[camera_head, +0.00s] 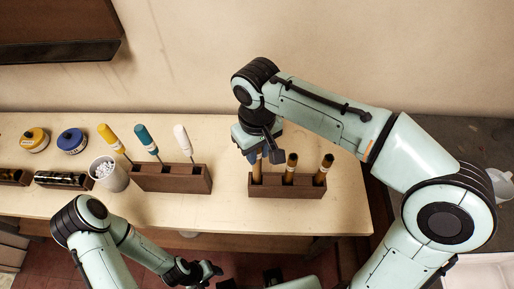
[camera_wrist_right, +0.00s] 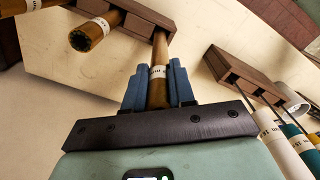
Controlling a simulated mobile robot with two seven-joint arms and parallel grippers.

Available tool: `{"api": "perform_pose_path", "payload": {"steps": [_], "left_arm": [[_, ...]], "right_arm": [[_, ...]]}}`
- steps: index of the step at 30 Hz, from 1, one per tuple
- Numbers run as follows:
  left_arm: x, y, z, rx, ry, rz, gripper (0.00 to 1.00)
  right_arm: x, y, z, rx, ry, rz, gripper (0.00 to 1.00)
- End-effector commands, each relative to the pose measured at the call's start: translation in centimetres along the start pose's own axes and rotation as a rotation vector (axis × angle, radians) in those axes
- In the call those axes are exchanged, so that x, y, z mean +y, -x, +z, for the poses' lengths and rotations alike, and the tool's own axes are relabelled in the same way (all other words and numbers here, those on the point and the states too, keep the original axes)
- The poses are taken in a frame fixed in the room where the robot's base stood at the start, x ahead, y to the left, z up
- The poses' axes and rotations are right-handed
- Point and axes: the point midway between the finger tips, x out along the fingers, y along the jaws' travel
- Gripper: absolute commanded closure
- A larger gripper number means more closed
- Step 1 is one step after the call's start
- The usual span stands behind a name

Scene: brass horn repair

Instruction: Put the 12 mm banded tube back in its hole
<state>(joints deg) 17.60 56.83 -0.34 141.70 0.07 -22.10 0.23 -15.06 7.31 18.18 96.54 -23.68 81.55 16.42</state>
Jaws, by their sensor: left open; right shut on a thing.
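My right gripper (camera_head: 258,152) is shut on a brown tube with a white band (camera_wrist_right: 158,72), between its blue fingers in the right wrist view. The tube stands at the left end of a dark wooden block (camera_head: 333,189), its lower end at the block (camera_wrist_right: 150,12); how deep it sits is hidden. Two similar banded tubes, a middle one (camera_head: 291,168) and a right one (camera_head: 323,170), stand in the same block. The band lettering is too small to read surely. My left gripper (camera_head: 205,273) is open and empty, in front of the table.
A second block (camera_head: 172,180) holds yellow, teal and white-handled tools. A white cup (camera_head: 111,175), a yellow tin (camera_head: 35,139) and a blue tin (camera_head: 72,141) stand to the left. The tabletop (camera_head: 228,203) is bare between the two blocks.

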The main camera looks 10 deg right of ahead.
Motion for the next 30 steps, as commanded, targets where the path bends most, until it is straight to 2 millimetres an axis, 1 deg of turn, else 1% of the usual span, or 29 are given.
{"api": "perform_pose_path", "payload": {"steps": [30], "left_arm": [[-0.8,-1.7,0.7,-0.01,0.004,-0.004,0.44]], "right_arm": [[0.0,-2.6,0.0,0.0,0.0,0.0,1.0]]}}
